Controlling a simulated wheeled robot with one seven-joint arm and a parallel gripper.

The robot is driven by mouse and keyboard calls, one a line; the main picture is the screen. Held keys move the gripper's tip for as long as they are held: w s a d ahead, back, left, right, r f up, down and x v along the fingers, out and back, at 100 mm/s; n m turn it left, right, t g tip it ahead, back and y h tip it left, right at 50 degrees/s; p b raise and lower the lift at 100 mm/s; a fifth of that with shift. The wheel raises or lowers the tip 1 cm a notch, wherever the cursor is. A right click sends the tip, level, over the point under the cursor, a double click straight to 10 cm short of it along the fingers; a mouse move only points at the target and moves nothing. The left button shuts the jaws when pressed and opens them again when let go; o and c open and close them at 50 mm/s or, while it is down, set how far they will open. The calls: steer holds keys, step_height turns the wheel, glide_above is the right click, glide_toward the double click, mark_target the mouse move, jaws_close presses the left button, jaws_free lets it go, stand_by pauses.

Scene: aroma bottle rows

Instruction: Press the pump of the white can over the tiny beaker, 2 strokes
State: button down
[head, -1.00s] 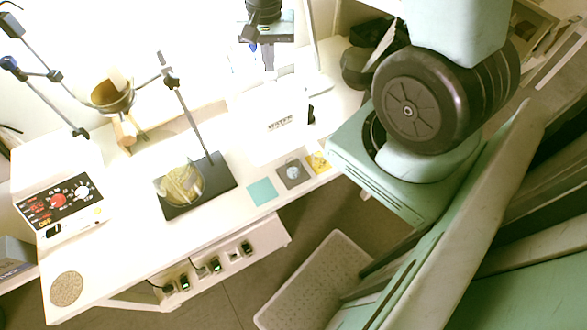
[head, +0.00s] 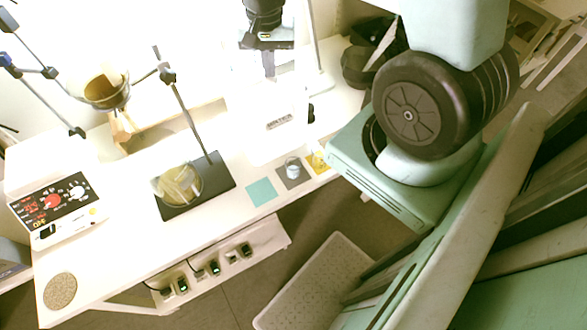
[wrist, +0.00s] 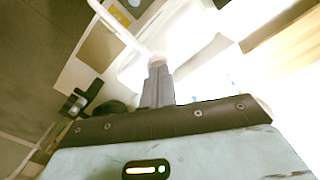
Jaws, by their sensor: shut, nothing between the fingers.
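My gripper (head: 269,72) is shut and points down in the bright area at the back of the bench. In the wrist view its closed fingertips (wrist: 157,68) are at a white pump head (wrist: 157,60); I cannot tell whether they touch. A white spout (wrist: 118,28) runs from there to the upper left. The can's body is washed out in the glare, and I cannot make out its outline. The tiny beaker (head: 292,165) stands upright on a dark grey square (head: 288,184) near the bench's front edge.
A teal square (head: 261,193) and a yellow one (head: 318,161) flank the grey square. A stand with a black base (head: 222,178) and a glass vessel (head: 180,186) is to the left. A control box (head: 58,205) and round cork mat (head: 60,291) lie further left.

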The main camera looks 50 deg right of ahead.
steer(key=shift+r+p, duration=1.3)
steer(key=shift+r, duration=0.2)
steer(key=shift+r, duration=0.1)
step_height(320, 180, up, 6)
steer(key=p, duration=0.5)
steer(key=s+a+n+b, duration=0.6)
steer(key=s+a+n, duration=0.2)
steer(key=a, duration=0.3)
steer(key=s+a+f+n+b, duration=0.1)
steer(key=s+a+n+b, duration=0.4)
steer(key=s+a+n, duration=0.4)
steer(key=a, duration=0.2)
steer(key=shift+s+a+y+b, duration=0.3)
steer(key=shift+s+b, duration=0.05)
steer(key=shift+s, duration=0.05)
